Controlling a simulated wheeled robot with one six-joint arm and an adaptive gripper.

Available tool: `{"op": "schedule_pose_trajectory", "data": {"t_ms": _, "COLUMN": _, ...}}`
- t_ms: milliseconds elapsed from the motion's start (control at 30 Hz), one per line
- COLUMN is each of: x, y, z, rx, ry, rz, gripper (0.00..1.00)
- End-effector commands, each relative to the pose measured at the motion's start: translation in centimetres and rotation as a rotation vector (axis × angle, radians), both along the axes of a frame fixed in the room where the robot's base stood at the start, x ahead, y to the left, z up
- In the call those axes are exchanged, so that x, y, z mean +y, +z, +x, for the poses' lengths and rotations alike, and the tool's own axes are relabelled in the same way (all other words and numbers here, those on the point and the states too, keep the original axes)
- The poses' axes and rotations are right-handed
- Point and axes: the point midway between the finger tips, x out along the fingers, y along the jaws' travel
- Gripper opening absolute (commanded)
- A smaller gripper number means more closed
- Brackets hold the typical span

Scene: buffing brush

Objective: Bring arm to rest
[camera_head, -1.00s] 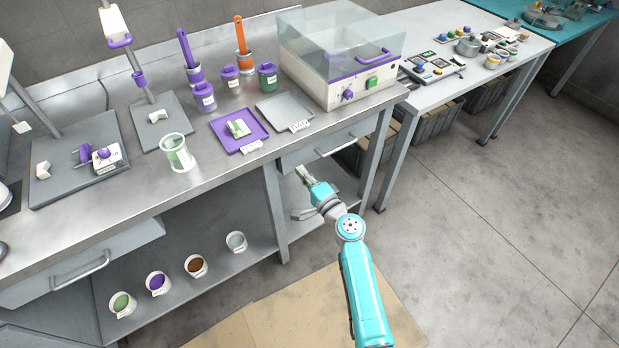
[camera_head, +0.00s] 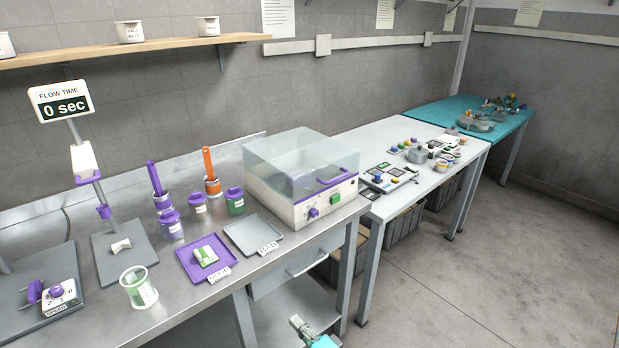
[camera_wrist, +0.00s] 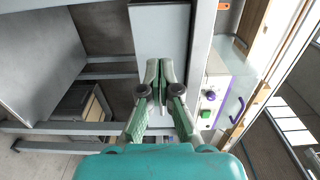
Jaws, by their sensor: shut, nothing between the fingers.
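My gripper (camera_head: 300,326) shows at the bottom edge of the head view, in front of the bench and below the drawer. Most of my arm is out of that frame. In the wrist view my gripper (camera_wrist: 160,88) has its two green fingers close together at the tips, with nothing between them. The fingers point toward the pale drawer front (camera_wrist: 158,40) of the bench. I cannot tell the exact gap, but no contact shows.
The steel bench (camera_head: 180,318) holds a purple tray (camera_head: 184,262) with a green and white item, a grey tray (camera_head: 272,238), a beaker (camera_head: 139,290) and a clear-lidded machine (camera_head: 300,208). A drawer (camera_head: 298,268) faces my gripper. Open floor (camera_head: 450,300) lies to the right.

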Motion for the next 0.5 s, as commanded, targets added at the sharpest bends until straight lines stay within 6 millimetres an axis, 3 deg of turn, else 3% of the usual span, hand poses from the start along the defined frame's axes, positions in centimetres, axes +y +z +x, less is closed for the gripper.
{"op": "schedule_pose_trajectory", "data": {"t_ms": 167, "x": -2.1, "y": -3.0, "z": -3.1, "rx": 0.008, "ry": -0.054, "rz": -0.089, "gripper": 0.0}}
{"op": "schedule_pose_trajectory", "data": {"t_ms": 333, "x": -6.1, "y": -6.7, "z": -8.6, "rx": 0.005, "ry": -0.148, "rz": -0.256, "gripper": 0.0}}
{"op": "schedule_pose_trajectory", "data": {"t_ms": 500, "x": -10.0, "y": -9.0, "z": -14.6, "rx": -0.008, "ry": -0.231, "rz": -0.434, "gripper": 0.0}}
